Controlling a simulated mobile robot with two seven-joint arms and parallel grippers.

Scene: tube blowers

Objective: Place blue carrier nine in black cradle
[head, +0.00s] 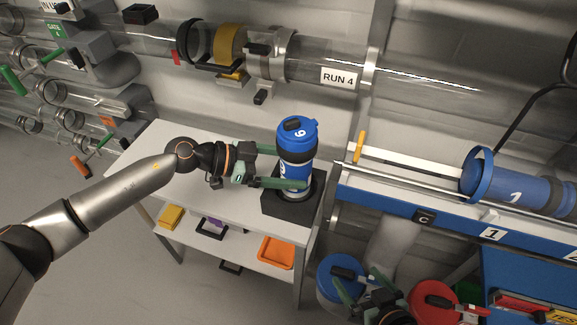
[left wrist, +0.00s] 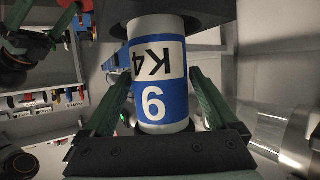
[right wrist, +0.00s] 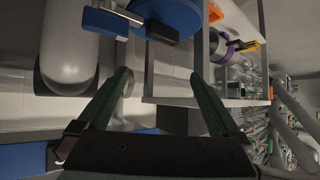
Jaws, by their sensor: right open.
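Blue carrier nine (head: 296,152) is a blue and white cylinder with a black band and a "9" on its lid. It stands upright, its lower end in the black cradle (head: 285,208) on the white table. My left gripper (head: 288,168) is open, its green fingers on either side of the carrier. The left wrist view shows the carrier's label (left wrist: 160,85) between the fingers, with narrow gaps at both sides. My right gripper (head: 365,285) is open and empty, low at the front near a blue round lid (head: 330,275).
A rail bench (head: 430,210) with blue carrier one (head: 530,193) is right of the table. A clear tube marked RUN 4 (head: 330,60) crosses the back. A red round lid (head: 425,300) is low at right. The table's left part (head: 160,145) is clear beneath my arm.

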